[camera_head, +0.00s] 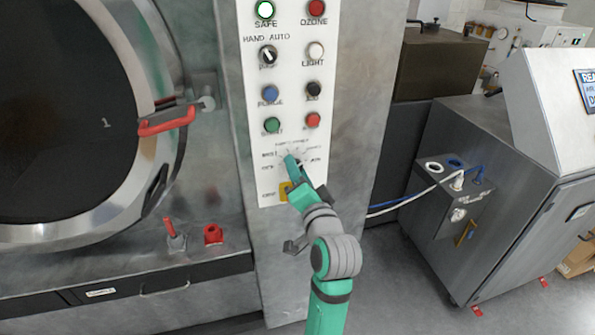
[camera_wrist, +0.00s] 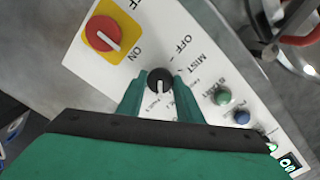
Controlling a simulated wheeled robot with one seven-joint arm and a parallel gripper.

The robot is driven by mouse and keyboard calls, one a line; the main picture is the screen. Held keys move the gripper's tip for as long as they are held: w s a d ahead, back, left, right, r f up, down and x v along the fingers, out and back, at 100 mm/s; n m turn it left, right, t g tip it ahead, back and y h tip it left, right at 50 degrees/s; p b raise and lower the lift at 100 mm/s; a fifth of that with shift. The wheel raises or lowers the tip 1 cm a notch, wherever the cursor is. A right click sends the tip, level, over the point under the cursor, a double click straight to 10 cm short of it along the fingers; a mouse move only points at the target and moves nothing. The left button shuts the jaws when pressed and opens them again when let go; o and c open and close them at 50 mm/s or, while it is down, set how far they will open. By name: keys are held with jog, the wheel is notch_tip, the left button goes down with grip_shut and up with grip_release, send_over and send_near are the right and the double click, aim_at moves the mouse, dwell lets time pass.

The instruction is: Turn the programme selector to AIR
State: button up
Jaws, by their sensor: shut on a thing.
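The programme selector is a small black knob with a white mark (camera_wrist: 160,81) on the white control panel (camera_head: 280,100). My gripper (camera_head: 293,163) reaches up to it from below right in the head view and covers most of it. In the wrist view, my gripper's two green fingers (camera_wrist: 160,92) stand on either side of the knob, shut on it. The knob's white mark runs roughly up and down in the wrist view. OFF and MIST labels show beside the knob there. The labels on its near side are partly hidden by the fingers, and I cannot tell which one the mark meets.
A yellow plate with a red switch (camera_wrist: 102,34) lies close to the selector. Green (camera_head: 272,125) and red (camera_head: 313,120) buttons sit just above it in the head view. A round door with a red handle (camera_head: 166,120) stands left. A metal cabinet (camera_head: 500,150) stands right.

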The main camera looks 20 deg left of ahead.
jog(key=m, duration=1)
jog(key=shift+f+m, duration=0.1)
jog(key=shift+m, duration=0.2)
dwell(0.4)
jog(key=o, duration=1)
jog(key=shift+o, duration=0.2)
jog(key=v, duration=1.1)
jog(key=shift+w, duration=0.15)
